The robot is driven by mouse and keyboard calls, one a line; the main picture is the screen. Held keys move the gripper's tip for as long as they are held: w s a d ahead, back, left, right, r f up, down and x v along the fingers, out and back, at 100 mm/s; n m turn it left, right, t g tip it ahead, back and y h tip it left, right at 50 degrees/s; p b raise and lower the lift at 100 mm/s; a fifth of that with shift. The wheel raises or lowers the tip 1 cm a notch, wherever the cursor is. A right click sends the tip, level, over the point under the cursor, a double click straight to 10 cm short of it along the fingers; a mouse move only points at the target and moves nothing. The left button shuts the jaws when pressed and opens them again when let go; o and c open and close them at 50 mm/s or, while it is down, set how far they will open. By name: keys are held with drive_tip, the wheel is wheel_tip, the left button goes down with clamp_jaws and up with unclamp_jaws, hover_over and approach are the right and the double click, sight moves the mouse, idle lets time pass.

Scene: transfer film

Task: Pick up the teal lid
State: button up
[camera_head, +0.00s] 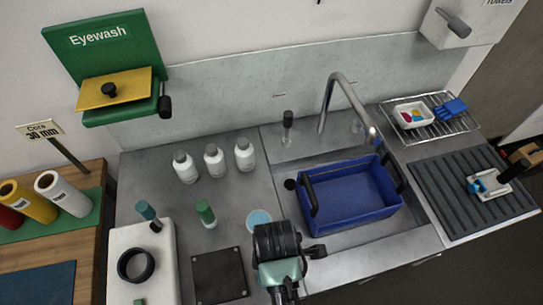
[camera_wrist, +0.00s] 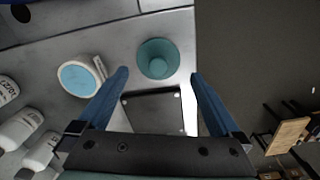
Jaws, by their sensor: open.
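The teal lid (camera_wrist: 158,60) is a round teal piece with a raised rim and a darker centre. It rests on the grey counter close to the counter's edge in the wrist view. My gripper (camera_wrist: 158,76) is open and empty, with one blue finger on each side of the lid's line and the lid centred just beyond the fingertips. I cannot tell the height between them.
A white jar with pale blue top (camera_wrist: 80,77) stands left of the lid. A dark square plate (camera_wrist: 152,112) lies below it. White bottles (camera_head: 214,160) stand behind, a green-topped piece (camera_head: 206,213) nearby. The blue basin (camera_head: 350,195) sits in the sink at right.

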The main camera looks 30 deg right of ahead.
drive_tip(key=shift+w+a+f+p, duration=0.1)
drive_tip(key=shift+f+p, duration=0.25)
drive_tip(key=shift+f, duration=1.3)
drive_tip(key=shift+w+a+f+p, duration=0.1)
drive_tip(key=shift+f+p, duration=0.2)
drive_tip(key=shift+f, duration=1.35)
drive_tip(key=c, duration=1)
